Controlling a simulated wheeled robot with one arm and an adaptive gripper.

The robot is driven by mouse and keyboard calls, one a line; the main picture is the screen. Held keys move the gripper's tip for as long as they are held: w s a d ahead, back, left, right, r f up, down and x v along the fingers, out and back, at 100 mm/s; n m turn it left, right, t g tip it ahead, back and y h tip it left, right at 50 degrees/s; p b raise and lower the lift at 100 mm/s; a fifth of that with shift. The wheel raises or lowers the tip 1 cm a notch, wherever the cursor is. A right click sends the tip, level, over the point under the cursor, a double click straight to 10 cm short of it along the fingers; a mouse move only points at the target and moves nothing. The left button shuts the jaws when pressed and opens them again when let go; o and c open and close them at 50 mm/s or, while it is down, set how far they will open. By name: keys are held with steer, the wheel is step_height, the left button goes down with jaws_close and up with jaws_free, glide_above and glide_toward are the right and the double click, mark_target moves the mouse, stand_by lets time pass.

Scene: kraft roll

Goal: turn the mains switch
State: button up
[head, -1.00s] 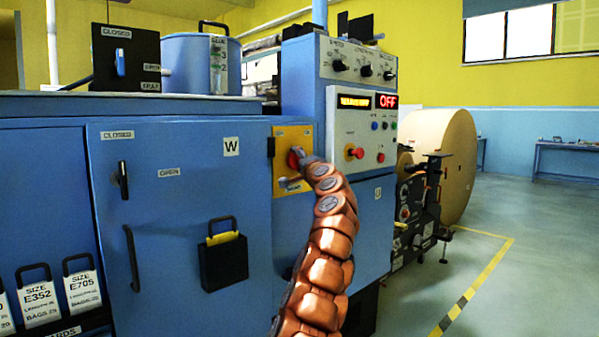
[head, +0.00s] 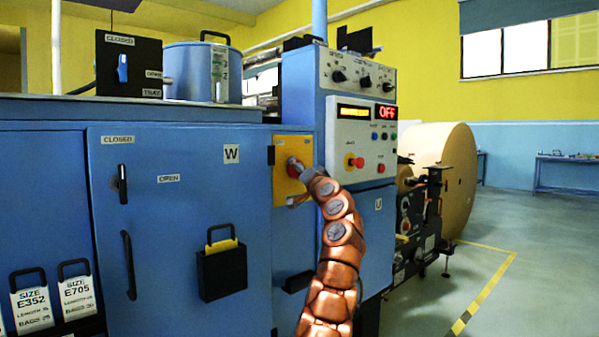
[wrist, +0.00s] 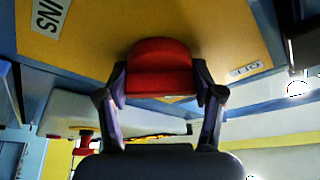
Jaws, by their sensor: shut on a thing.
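The mains switch is a red knob (wrist: 160,68) on a yellow plate (wrist: 95,35) in the wrist view. The plate carries a partly cut-off label ending in "INS" and a small label that seems to read "OFF", both upside down here. My gripper (wrist: 162,92) has one finger on each side of the knob and is shut on it. In the head view the yellow plate (head: 284,152) is on the blue machine front. The red knob (head: 293,167) shows there only partly, behind my gripper (head: 301,172).
Right of the plate is a control panel (head: 362,138) with a red button, small buttons and a lit red "OFF" display (head: 387,112). A blue cabinet door (head: 180,240) with a hanging black box (head: 222,272) is to the left. A big paper roll (head: 450,180) stands behind on the right.

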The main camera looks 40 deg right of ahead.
steer(key=o, duration=1.1)
steer(key=shift+o, duration=0.2)
steer(key=shift+s, duration=0.1)
steer(key=v, duration=0.7)
steer(key=shift+s+a+f, duration=0.1)
stand_by(0.5)
